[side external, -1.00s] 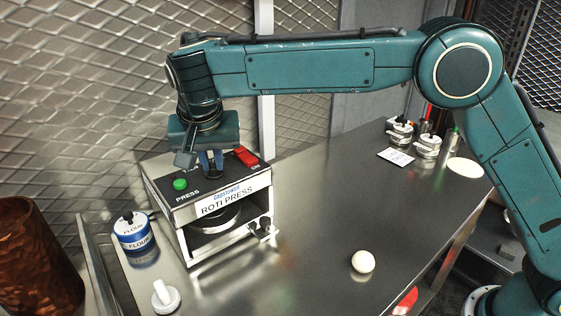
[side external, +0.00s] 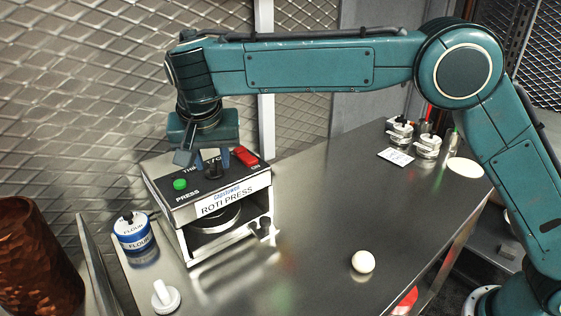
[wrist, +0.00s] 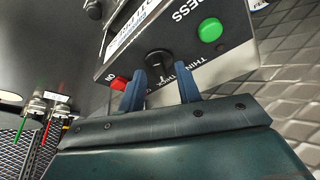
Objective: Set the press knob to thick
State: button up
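The press knob (side external: 213,170) is a dark knob on the top panel of the roti press (side external: 225,198). In the wrist view the knob (wrist: 158,62) sits beside the printed words THIN and THICK; I cannot clearly read where its pointer stands. My gripper (side external: 211,158) hangs just above the panel, pointing down. Its blue fingers (wrist: 160,74) are apart, with a gap between them and the knob. The knob shows free between the fingers, and nothing is held. My gripper partly hides the panel lettering in the side view.
A green PRESS button (side external: 180,184) and a red ON switch (side external: 245,156) flank the knob. A flour tin (side external: 133,236) and a white-handled tool (side external: 165,297) stand left. A dough ball (side external: 363,261) lies right on the steel counter (side external: 315,215), which is largely clear mid-right.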

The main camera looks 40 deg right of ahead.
jog(key=shift+v, duration=2)
jog(key=shift+s+a+r, duration=0.2)
jog(key=shift+s+r, duration=0.05)
jog(key=shift+r, duration=0.05)
jog(key=s+a, duration=0.6)
jog(key=s, duration=0.4)
jog(key=s+d+r+n+y, duration=0.1)
jog(key=s+d+r+n, duration=0.15)
jog(key=d, duration=0.95)
jog(key=s+d+r+n, duration=0.1)
jog(key=d+r, duration=0.3)
jog(key=d, duration=0.8)
jog(key=s+d+f+n, duration=0.1)
jog(key=s+d+f, duration=0.1)
jog(key=s, duration=0.4)
jog(key=s+d+f+t+y, duration=0.1)
jog(key=s+d+f, duration=0.2)
jog(key=s, duration=0.3)
jog(key=s+d+f+n, duration=0.1)
jog(key=s+d+f, duration=0.1)
jog(key=s+d, duration=0.2)
jog(key=s, duration=0.2)
jog(key=shift+s+d+f+n+t, duration=0.2)
jog(key=shift+s+d+n+t, duration=0.1)
jog(key=shift+n, duration=0.05)
